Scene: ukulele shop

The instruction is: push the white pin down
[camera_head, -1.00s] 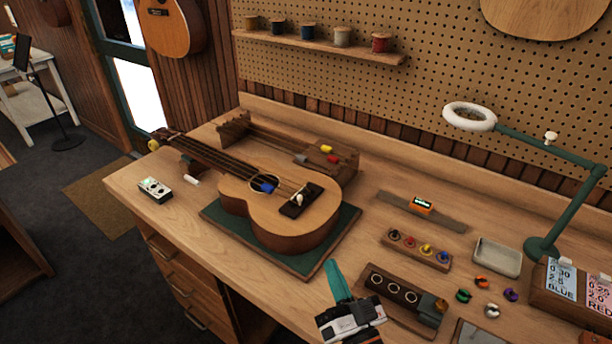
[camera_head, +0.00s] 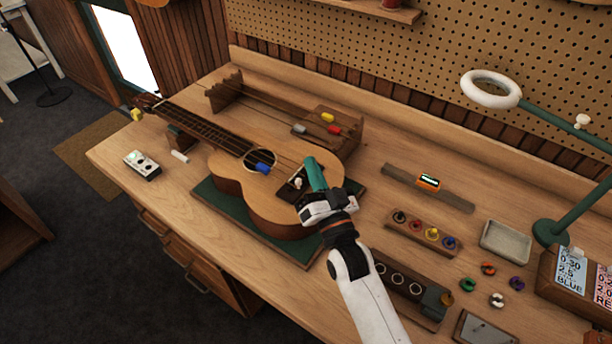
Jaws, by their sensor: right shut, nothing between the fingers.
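The ukulele (camera_head: 262,205) lies face up on a green mat (camera_head: 212,198), its neck toward the back left. The white pin (camera_head: 298,182) stands up at the dark bridge (camera_head: 290,191) on the ukulele's body. My right gripper (camera_head: 310,163) has teal fingers, shut and empty, over the ukulele's body just right of the pin and bridge. It hides part of the bridge. I cannot tell whether the fingers touch the ukulele. A blue piece (camera_head: 262,168) sits at the sound hole. My left gripper is not in view.
A wooden rack (camera_head: 345,146) with red, yellow and grey pieces stands behind the ukulele. To the right are a peg block (camera_head: 421,234), a pale tray (camera_head: 506,242), loose coloured rings and a green lamp (camera_head: 566,218). A small pedal-like box (camera_head: 142,165) lies at left.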

